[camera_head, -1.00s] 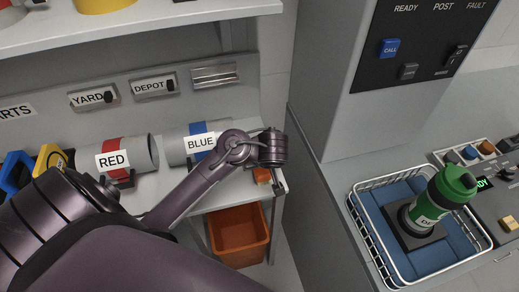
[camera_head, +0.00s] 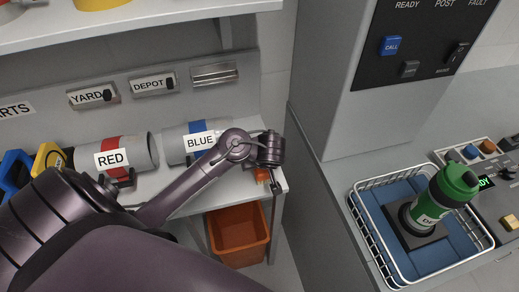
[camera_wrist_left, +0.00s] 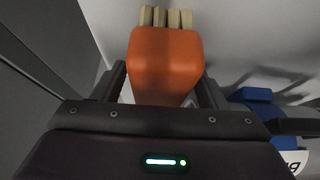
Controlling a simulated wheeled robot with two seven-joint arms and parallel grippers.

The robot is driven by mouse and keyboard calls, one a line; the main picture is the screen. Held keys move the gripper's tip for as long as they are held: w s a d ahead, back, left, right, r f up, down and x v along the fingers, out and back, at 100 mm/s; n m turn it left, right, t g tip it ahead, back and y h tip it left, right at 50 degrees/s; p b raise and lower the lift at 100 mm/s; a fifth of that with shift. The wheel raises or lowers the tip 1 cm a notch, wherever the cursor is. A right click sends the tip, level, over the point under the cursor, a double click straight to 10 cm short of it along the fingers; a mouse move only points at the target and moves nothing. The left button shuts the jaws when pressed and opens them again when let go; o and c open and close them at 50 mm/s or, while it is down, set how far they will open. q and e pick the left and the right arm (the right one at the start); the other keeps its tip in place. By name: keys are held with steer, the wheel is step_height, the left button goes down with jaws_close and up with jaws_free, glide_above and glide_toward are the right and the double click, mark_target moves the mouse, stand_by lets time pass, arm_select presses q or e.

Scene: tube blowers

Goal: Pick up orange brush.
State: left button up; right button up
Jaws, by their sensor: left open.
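The orange brush (camera_wrist_left: 166,58) fills the upper middle of the left wrist view, a rounded orange block with pale bristle tufts at its far end. My left gripper (camera_wrist_left: 164,84) is open, with one dark finger on each side of the brush's near part. I cannot tell whether the fingers touch it. In the head view, my left wrist is over the right end of the parts shelf, and a small bit of the orange brush (camera_head: 262,175) shows just below it. My right gripper is not in view.
Tubes marked RED (camera_head: 125,155) and BLUE (camera_head: 190,145) lie on the shelf left of the gripper. An orange bin (camera_head: 238,232) stands below. A grey cabinet (camera_head: 345,120) rises on the right, beside a wire basket (camera_head: 365,235) holding a green canister (camera_head: 440,200).

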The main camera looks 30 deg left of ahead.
arm_select(q)
steer(key=c, duration=1.2)
steer(key=shift+r+p, duration=0.35)
steer(key=shift+r, duration=0.1)
step_height(320, 180, up, 19)
steer(key=p, duration=0.4)
steer(key=s+d+m, duration=0.1)
steer(key=d, duration=0.2)
steer(key=s+d+m+t+h, duration=0.1)
steer(key=d, duration=0.3)
steer(key=s+d+m+b, duration=0.1)
steer(key=s+d+m, duration=0.1)
steer(key=d, duration=0.1)
steer(key=shift+s+d+h, duration=0.1)
steer(key=shift+d+h, duration=0.05)
steer(key=shift+h, duration=0.25)
